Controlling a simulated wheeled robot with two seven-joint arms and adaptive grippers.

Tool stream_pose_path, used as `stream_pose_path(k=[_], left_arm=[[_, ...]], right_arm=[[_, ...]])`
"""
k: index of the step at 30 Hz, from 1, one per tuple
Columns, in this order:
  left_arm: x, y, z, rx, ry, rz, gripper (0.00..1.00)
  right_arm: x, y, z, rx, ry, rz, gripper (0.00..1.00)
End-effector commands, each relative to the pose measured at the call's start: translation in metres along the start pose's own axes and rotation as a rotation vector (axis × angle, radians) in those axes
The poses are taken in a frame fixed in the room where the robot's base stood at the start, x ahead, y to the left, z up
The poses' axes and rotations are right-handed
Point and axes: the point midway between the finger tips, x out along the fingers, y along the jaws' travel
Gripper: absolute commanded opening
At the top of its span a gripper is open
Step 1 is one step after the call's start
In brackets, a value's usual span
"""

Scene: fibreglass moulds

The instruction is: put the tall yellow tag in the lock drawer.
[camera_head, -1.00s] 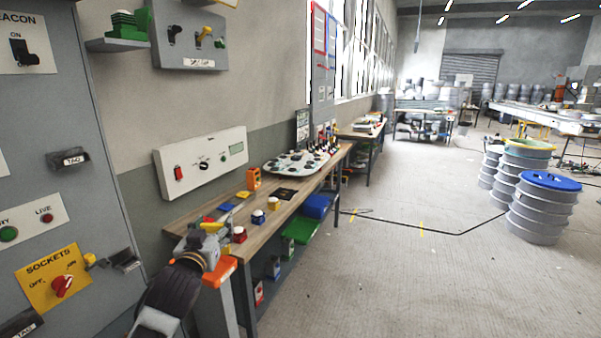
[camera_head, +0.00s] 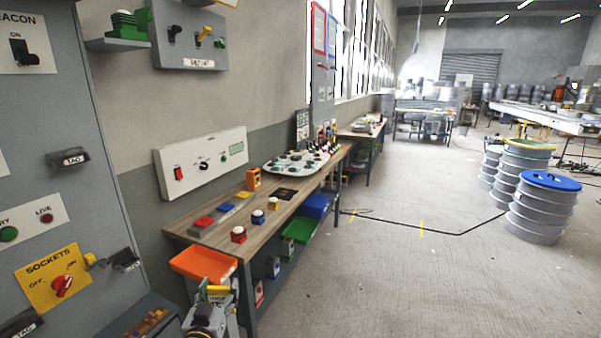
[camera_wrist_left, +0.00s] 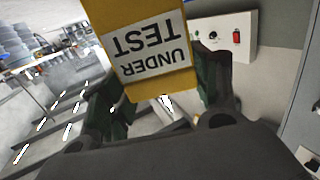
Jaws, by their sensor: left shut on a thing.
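My left gripper (camera_head: 216,292) is low in the head view, in front of the bench's near end and just below the orange bin. It is shut on the yellow tag, which the left wrist view shows close up as a yellow plate (camera_wrist_left: 118,18) with a white "UNDER TEST" label, upside down there. The tag sits between the two dark green fingers (camera_wrist_left: 160,92). A dark open drawer (camera_head: 122,326) with several brass-brown pieces shows at the bottom edge, left of the gripper; its label is not visible, so I cannot tell whether it is the lock drawer. My right gripper is not in view.
The orange bin (camera_head: 203,263) hangs at the near end of the wooden bench (camera_head: 222,236). Red, blue and yellow blocks and several buttons stand on the bench. The grey cabinet (camera_head: 60,120) with tag holders and switches fills the left.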

Motion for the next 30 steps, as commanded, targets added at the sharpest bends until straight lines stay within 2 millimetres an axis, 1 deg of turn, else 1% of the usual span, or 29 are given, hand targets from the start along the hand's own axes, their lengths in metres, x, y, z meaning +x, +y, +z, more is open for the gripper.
stream_pose_path(k=[1, 3, 8, 15, 18, 21, 24, 30], left_arm=[[-0.004, 0.0, 0.011, -0.004, -0.006, -0.001, 0.45], [-0.01, 0.0, 0.024, -0.004, -0.006, -0.002, 0.45], [-0.025, 0.0, 0.053, -0.003, -0.007, -0.001, 0.45], [-0.052, 0.0, 0.098, -0.003, -0.006, -0.002, 0.45], [-0.063, 0.0, 0.112, -0.003, -0.005, -0.002, 0.45], [-0.07, 0.0, 0.122, -0.002, -0.003, -0.001, 0.45], [-0.074, 0.0, 0.128, -0.001, -0.002, -0.001, 0.45], [-0.076, 0.0, 0.13, 0.0, 0.0, 0.0, 0.45]], right_arm=[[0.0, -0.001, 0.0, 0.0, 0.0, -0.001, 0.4], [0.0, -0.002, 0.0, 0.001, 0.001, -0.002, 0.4], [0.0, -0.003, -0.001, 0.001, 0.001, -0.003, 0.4], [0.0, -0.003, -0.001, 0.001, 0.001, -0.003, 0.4], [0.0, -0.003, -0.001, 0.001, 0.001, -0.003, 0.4], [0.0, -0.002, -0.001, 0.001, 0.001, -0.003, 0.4], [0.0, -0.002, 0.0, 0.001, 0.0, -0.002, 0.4], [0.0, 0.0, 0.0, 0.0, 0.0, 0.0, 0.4]])
